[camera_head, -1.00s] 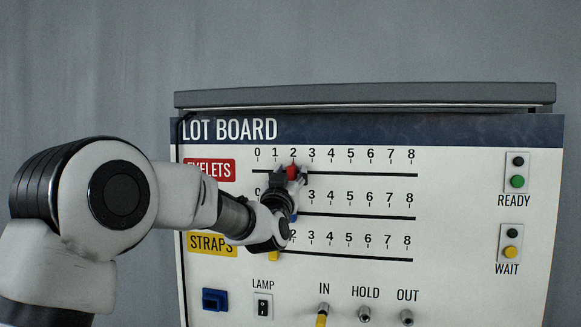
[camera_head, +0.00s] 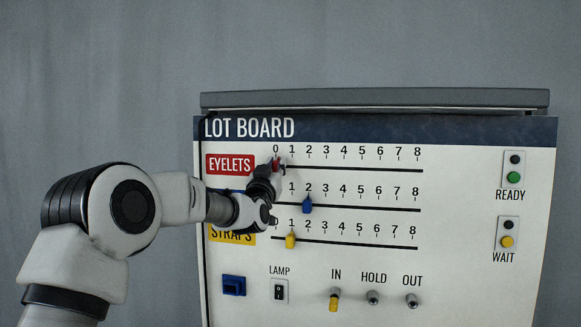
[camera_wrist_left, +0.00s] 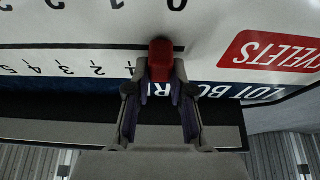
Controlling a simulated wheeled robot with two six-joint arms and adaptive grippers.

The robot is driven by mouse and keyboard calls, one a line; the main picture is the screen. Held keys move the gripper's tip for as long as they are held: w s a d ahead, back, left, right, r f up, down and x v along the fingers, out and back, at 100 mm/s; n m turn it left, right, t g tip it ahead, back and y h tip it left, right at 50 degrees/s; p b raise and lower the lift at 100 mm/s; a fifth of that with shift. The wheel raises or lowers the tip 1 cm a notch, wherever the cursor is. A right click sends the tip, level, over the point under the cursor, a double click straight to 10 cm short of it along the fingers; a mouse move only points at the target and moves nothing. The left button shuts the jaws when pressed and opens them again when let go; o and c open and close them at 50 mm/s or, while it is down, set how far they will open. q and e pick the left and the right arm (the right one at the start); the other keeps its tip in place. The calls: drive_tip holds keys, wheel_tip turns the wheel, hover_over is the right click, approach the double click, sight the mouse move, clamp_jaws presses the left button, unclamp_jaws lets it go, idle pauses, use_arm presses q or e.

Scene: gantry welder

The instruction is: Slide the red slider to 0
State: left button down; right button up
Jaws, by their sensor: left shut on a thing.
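The red slider (camera_head: 276,164) sits at the left end of the top track, the EYELETS row, under the 0 mark. My left gripper (camera_head: 272,169) is shut on it and hides part of it in the head view. In the left wrist view the red slider (camera_wrist_left: 161,60) shows between the two fingertips of the left gripper (camera_wrist_left: 161,82). The top scale (camera_head: 347,151) runs from 0 to 8. My right gripper is not in view.
A blue slider (camera_head: 308,205) is at 2 on the middle track, and a yellow slider (camera_head: 291,241) is at 1 on the bottom track. READY and WAIT buttons are at the right.

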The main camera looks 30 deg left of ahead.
use_arm(q)
drive_tip(key=shift+s+a, duration=0.1)
drive_tip(key=shift+a, duration=0.5)
drive_tip(key=c, duration=1.1)
unclamp_jaws()
drive_tip(key=shift+o, duration=0.5)
drive_tip(key=shift+a+f, duration=0.2)
drive_tip(key=v, duration=1.1)
drive_tip(key=shift+s+f, duration=0.15)
drive_tip(key=shift+s, duration=0.15)
